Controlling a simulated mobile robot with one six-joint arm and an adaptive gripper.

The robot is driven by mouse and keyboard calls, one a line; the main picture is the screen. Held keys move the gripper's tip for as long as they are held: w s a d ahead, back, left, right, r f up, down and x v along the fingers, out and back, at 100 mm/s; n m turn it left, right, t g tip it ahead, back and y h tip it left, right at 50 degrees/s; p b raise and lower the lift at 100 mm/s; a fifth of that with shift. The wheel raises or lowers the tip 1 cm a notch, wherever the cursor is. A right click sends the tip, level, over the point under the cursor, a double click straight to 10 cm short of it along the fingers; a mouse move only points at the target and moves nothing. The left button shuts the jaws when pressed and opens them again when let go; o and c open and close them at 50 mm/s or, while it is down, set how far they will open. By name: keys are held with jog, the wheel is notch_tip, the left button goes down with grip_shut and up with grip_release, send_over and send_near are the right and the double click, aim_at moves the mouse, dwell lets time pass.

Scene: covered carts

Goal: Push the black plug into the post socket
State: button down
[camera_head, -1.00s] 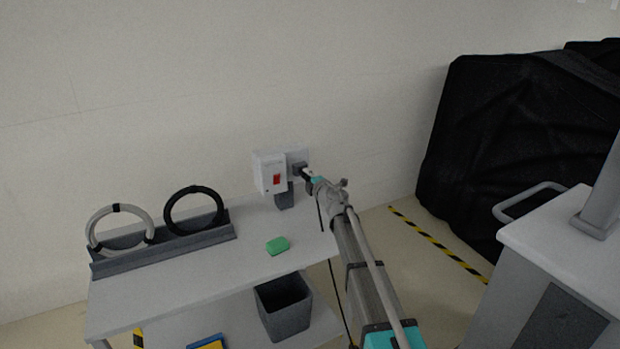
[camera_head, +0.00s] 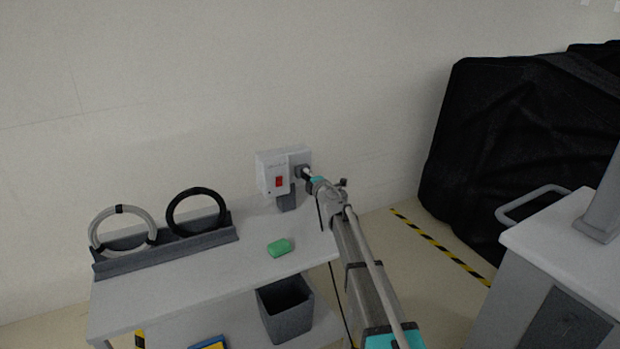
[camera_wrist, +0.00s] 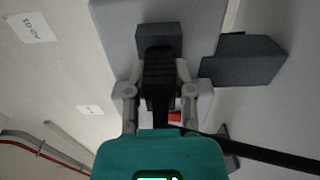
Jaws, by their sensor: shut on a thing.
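The black plug (camera_wrist: 159,80) is ribbed and sits between the two fingers of my gripper (camera_wrist: 159,92) in the wrist view. My gripper is shut on it. The plug's front end meets the dark grey socket block (camera_wrist: 158,38), with no clear gap; I cannot tell how deep it sits. In the head view my gripper (camera_head: 307,174) is right at the socket (camera_head: 298,170), on the right part of the white box (camera_head: 270,176) with a red switch. The box stands on a short grey post (camera_head: 286,199). The plug is mostly hidden there.
A black cable (camera_wrist: 255,153) runs off to the right in the wrist view. The grey cart top (camera_head: 200,275) carries a rack with a white ring (camera_head: 92,232) and a black ring (camera_head: 169,214), and a green block (camera_head: 279,248). A grey bin (camera_head: 285,318) stands below.

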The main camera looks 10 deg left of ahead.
jog(key=shift+w+a, duration=0.15)
jog(key=shift+w, duration=0.05)
jog(key=shift+c, duration=2)
grip_release()
jog(key=shift+s, duration=0.1)
jog(key=v, duration=1.1)
jog(key=shift+s+d, duration=0.25)
jog(key=shift+d, duration=0.05)
